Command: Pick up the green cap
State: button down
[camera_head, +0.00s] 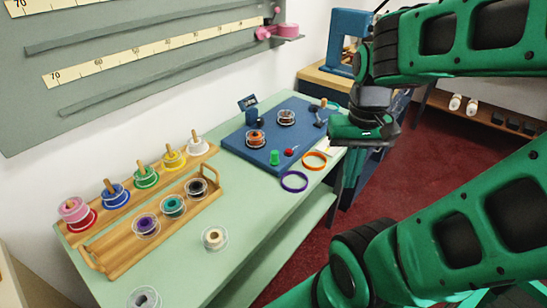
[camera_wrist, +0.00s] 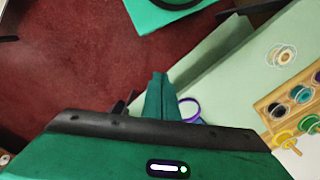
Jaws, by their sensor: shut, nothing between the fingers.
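I cannot make the cap out in the wrist view. My gripper (camera_head: 362,130) is in the air to the right of the cap, off the counter's right side and apart from it. In the wrist view its fingers (camera_wrist: 159,85) are together, with nothing between them.
A purple ring (camera_head: 294,181) and an orange ring (camera_head: 315,160) lie right of the cap. A wooden spool rack (camera_head: 120,246) stands at the left. The counter front (camera_head: 255,210) is mostly clear.

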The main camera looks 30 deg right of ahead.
jog(key=c, duration=2.5)
grip_release()
jog(key=o, duration=0.6)
jog(key=shift+s+r, duration=0.2)
jog(key=shift+s, duration=0.15)
jog(key=shift+c, duration=0.2)
jog(key=o, duration=0.5)
jog(key=shift+w+r+n, duration=0.15)
jog(key=shift+r+n, duration=0.15)
jog(key=shift+n, duration=0.1)
jog(key=shift+o, duration=0.2)
jog(key=w+r+n, duration=0.1)
jog(key=w+n, duration=0.7)
jog(key=w, duration=0.3)
jog(key=shift+w+r+n, duration=0.15)
jog(key=shift+r+n, duration=0.15)
jog(key=n+y, duration=0.1)
jog(key=n, duration=1.1)
send_near(275, 152)
jog(key=shift+t, duration=0.3)
jog(key=shift+a+f, duration=0.2)
jog(key=shift+f, duration=1.5)
jog(key=shift+a+f, duration=0.2)
jog(key=shift+f, duration=1.5)
jog(key=shift+a+f, duration=0.15)
jog(key=shift+f, duration=1.55)
